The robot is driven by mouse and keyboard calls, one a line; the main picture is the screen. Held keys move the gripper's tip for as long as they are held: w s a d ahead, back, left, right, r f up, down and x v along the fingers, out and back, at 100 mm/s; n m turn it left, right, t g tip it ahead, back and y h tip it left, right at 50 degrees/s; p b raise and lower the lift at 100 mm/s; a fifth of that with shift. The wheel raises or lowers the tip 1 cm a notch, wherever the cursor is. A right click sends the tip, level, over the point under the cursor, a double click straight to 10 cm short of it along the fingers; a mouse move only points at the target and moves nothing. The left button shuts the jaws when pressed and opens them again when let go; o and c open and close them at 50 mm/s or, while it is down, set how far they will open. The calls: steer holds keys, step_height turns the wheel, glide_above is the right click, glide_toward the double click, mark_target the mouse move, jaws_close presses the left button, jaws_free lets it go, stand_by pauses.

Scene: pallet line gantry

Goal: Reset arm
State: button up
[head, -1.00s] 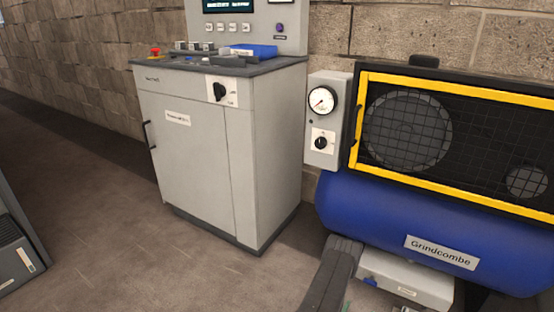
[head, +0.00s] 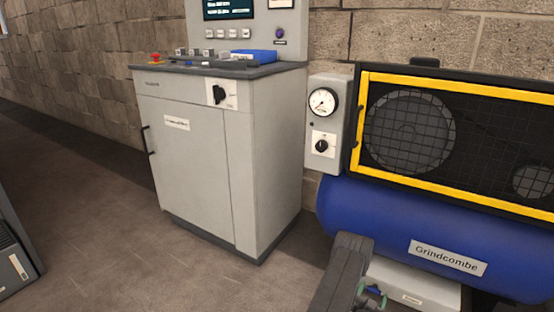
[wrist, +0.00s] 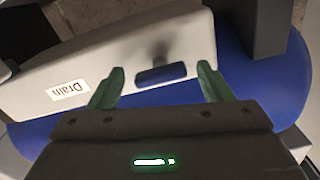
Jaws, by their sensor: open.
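My gripper (wrist: 161,72) is open, with its two green fingers apart and nothing held between them. In the wrist view a dark blue drain handle (wrist: 162,75) on a light grey box (wrist: 110,62) appears between and just beyond the fingertips; I cannot tell whether they touch it. A white label reading "Drain" (wrist: 68,95) is left of it. In the head view my gripper (head: 373,293) shows at the bottom edge, in front of the light grey box (head: 425,288) under the blue tank (head: 400,222).
The compressor's yellow-framed mesh guard (head: 450,88) is above the tank, with a gauge box (head: 322,165) at its left. A grey control cabinet (head: 190,185) stands left of it. A dark unit (head: 15,262) is at the far left. The floor (head: 130,275) between is clear.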

steer(key=m, duration=0.5)
steer(key=p+v, duration=0.4)
steer(key=v, duration=0.9)
steer(key=shift+s+a+r+y, duration=0.15)
steer(key=shift+a+r+y, duration=0.1)
steer(key=shift+r+y, duration=0.1)
